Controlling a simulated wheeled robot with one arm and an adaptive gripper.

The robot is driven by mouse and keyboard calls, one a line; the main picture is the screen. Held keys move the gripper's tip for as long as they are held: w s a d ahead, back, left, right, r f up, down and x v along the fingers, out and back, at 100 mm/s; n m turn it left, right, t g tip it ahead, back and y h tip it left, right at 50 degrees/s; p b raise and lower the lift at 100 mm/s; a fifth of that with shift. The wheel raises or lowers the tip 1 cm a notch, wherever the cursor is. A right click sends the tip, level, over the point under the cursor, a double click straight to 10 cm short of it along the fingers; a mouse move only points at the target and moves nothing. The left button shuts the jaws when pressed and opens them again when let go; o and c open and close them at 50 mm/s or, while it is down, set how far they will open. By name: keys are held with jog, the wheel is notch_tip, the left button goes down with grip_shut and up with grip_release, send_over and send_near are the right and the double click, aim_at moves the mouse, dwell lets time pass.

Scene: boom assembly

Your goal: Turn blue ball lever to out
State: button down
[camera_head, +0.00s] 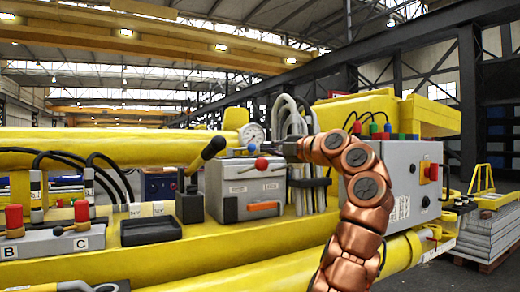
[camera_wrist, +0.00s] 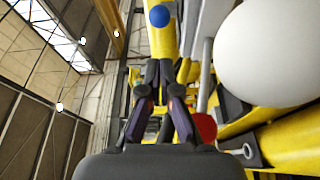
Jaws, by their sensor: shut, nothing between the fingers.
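The blue ball (camera_head: 251,147) shows just above the grey control box (camera_head: 235,205), close to the red ball (camera_head: 262,163) of another lever. In the wrist view the blue ball (camera_wrist: 158,16) lies straight beyond my fingertips, with a visible gap in the picture. The red ball (camera_wrist: 205,127) is partly hidden at the right of my fingers. My gripper (camera_wrist: 159,68) is shut and empty. In the head view my gripper (camera_head: 283,149) is small and dark, just right of the blue ball, above the box. The lever's shaft and its setting are hard to make out.
A round gauge (camera_head: 253,134) stands directly behind the blue ball. Grey hoses (camera_head: 291,117) rise close to my gripper. A black-handled lever (camera_head: 207,154) is at the left. A large pale round shape (camera_wrist: 270,50) fills the wrist view's upper right.

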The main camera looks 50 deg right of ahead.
jog(key=p, duration=0.2)
send_near(241, 150)
jog(key=w+a, duration=0.2)
jog(key=w, duration=0.3)
jog(key=shift+s+r, duration=0.1)
jog(key=shift+r, duration=0.25)
jog(key=shift+d+r+p, duration=0.1)
jog(key=shift+p, duration=0.25)
jog(key=shift+s+d+p, duration=0.1)
jog(key=shift+d+p, duration=0.45)
jog(key=shift+p, duration=0.05)
